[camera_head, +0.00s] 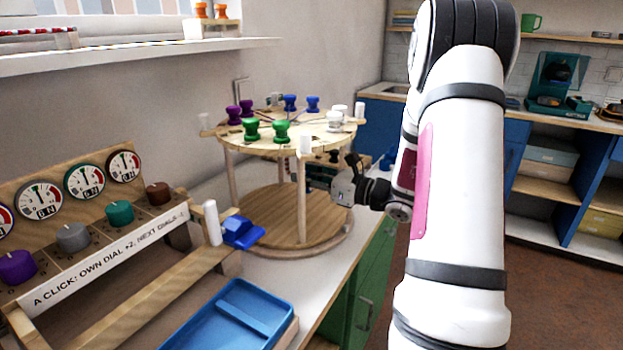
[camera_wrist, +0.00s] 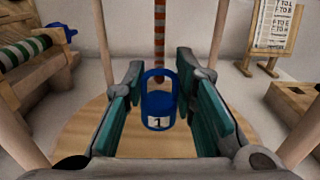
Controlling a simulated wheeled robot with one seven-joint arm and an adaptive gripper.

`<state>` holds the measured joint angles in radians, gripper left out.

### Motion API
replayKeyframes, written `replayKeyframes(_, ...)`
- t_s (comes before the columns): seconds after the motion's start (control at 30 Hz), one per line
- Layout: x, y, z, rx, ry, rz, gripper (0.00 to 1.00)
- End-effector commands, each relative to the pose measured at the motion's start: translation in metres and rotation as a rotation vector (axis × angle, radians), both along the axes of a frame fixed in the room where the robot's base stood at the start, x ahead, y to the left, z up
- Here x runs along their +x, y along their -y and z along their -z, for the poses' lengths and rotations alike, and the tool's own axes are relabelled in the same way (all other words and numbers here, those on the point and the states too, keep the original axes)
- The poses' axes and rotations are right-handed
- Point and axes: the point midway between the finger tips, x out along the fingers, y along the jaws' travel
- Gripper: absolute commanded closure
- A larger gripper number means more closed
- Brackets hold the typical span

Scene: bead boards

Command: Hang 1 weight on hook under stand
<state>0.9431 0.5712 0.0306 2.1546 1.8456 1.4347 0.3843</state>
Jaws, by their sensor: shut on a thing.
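A blue weight (camera_wrist: 158,105) with a loop handle and a label "1" is between the teal pads of my gripper (camera_wrist: 160,88) in the wrist view. My gripper is shut on it and holds it upright over the stand's round wooden base. In the head view my gripper (camera_head: 322,178) reaches in from the right, under the stand's round top (camera_head: 262,145), partly hidden by a leg. A red-and-white striped vertical piece (camera_wrist: 159,40) shows beyond the weight's handle. I cannot make out the hook, or whether the handle touches anything.
Stand legs (camera_wrist: 103,40) rise on both sides of my gripper. Green, purple, blue and white knobs sit on the stand's top. A blue tray (camera_head: 230,318) and a dial board (camera_head: 110,245) are at the left. A small wooden easel (camera_wrist: 268,35) stands beyond.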

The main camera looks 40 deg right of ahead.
Motion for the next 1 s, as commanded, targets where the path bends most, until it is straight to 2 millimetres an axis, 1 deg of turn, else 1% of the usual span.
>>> replayKeyframes(0.5, 0.027, -0.011, 0.001, 0.0, 0.002, -0.002, 1.0)
replayKeyframes(0.6, 0.031, -0.012, 0.004, 0.0, 0.002, -0.001, 1.0)
replayKeyframes(1.0, 0.038, -0.014, 0.008, -0.001, 0.001, -0.001, 1.0)
